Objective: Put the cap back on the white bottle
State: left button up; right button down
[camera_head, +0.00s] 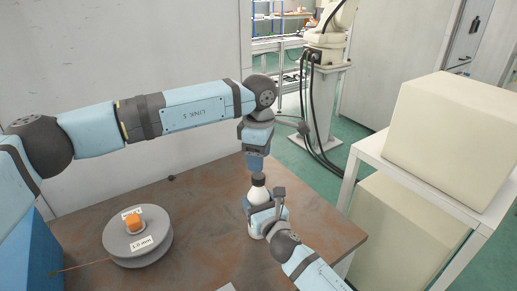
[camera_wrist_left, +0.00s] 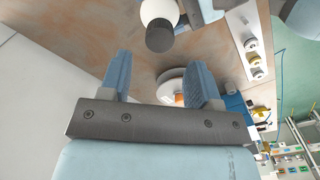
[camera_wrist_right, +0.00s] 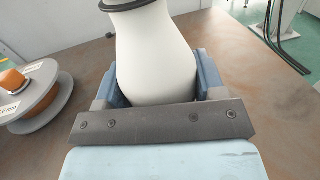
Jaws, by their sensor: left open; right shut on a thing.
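The white bottle (camera_head: 259,195) stands upright over the brown table. My right gripper (camera_head: 268,212) is shut on its body; in the right wrist view the white bottle (camera_wrist_right: 154,60) fills the space between the fingers. The dark cap (camera_head: 258,179) sits at the bottle's top; in the left wrist view the cap (camera_wrist_left: 160,36) looks seated over the neck, though how tightly I cannot tell. My left gripper (camera_head: 257,165) is just above the cap, pointing down. In the left wrist view its fingers (camera_wrist_left: 160,78) are apart and empty, with the cap beyond them.
A grey spool (camera_head: 138,247) with an orange centre (camera_head: 133,222) lies on the table (camera_head: 205,235) at the left. A white shelf (camera_head: 425,190) with cream boxes (camera_head: 452,135) stands close on the right. The table's middle is clear.

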aim_at(258, 175)
pick_arm(q)
jog(key=n, duration=0.3)
jog(key=r+n, duration=0.1)
jog(key=n, duration=0.2)
jog(key=shift+n, duration=0.4)
jog(key=n, duration=0.3)
jog(key=shift+r+n, duration=0.3)
jog(key=shift+r, duration=0.05)
jog(key=n, duration=0.4)
jog(key=shift+r, duration=0.3)
jog(key=shift+f, duration=0.1)
jog(key=shift+f, duration=3.95)
jog(key=c, duration=0.9)
jog(key=o, duration=1.1)
jog(key=shift+c, duration=0.2)
jog(key=shift+r, duration=0.15)
